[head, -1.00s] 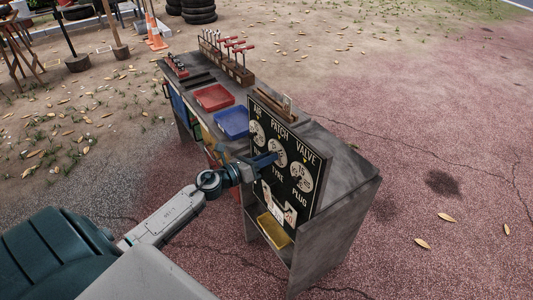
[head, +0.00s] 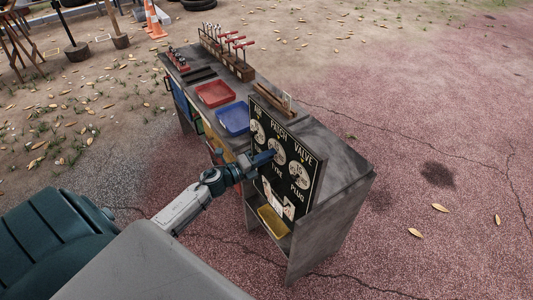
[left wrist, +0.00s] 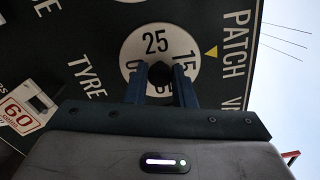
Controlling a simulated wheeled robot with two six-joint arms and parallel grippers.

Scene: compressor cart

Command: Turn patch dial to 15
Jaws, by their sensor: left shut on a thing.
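The patch dial (head: 278,149) is the middle white disc on a black upright board (head: 308,199) at the end of the cart. In the left wrist view the dial (left wrist: 143,48) shows 25 at the top, 15 at the right and a partly hidden 0 at the left. A yellow pointer mark (left wrist: 211,52) sits at its right, beside PATCH. The 15 is the number nearest the mark, slightly below its line. My left gripper (head: 268,157) is shut on the dark centre knob (left wrist: 160,74), and its fingers hide the dial's lower part. My right gripper is out of view.
The air dial (head: 257,131) and valve dial (head: 300,173) flank the patch dial. A red tray (head: 215,94), a blue tray (head: 233,119) and a rack of red-handled tools (head: 228,55) stand on the cart. Open ground lies to the right.

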